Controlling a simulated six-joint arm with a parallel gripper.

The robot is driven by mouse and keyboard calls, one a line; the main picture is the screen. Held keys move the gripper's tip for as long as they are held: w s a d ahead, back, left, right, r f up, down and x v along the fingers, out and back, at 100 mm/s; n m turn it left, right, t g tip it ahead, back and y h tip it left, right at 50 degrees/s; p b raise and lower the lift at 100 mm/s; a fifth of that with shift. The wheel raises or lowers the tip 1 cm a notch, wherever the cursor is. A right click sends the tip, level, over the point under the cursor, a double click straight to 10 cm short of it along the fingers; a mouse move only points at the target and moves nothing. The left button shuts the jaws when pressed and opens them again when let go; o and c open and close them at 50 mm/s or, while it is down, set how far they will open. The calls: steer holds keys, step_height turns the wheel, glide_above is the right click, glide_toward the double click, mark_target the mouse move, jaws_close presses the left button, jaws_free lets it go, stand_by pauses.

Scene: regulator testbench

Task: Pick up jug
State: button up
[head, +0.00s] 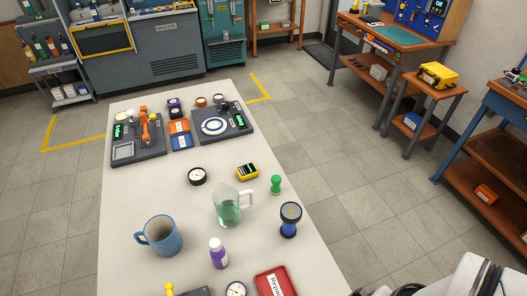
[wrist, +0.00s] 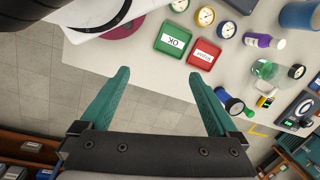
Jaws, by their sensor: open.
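The jug (head: 229,212) is clear, with a handle on its right side and green liquid inside. It stands upright in the middle of the long pale table (head: 135,215). It also shows in the wrist view (wrist: 264,69) towards the right edge, partly overlapped by other things. My gripper (wrist: 159,76) has two teal fingers spread wide apart with nothing between them. It is over the table's edge and the floor, well apart from the jug.
Around the jug stand a blue mug (head: 162,236), a purple bottle (head: 218,254), a blue-black device (head: 290,218), a green peg-like piece (head: 276,184), a yellow meter (head: 247,172) and a round gauge (head: 197,176). A red tray (head: 274,283) and green tray (wrist: 175,41) are nearer.

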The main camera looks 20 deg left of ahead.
steer(key=w+a+r+n, duration=0.2)
steer(key=w, duration=0.3)
steer(key=w+a+r+n, duration=0.2)
steer(key=w, duration=0.2)
steer(key=n+h, duration=0.2)
steer(key=n, duration=1.1)
glide_above(247, 207)
step_height(247, 207, down, 8)
steer(key=f, duration=0.1)
step_height(247, 207, down, 15)
steer(key=shift+f, duration=0.1)
jaws_close()
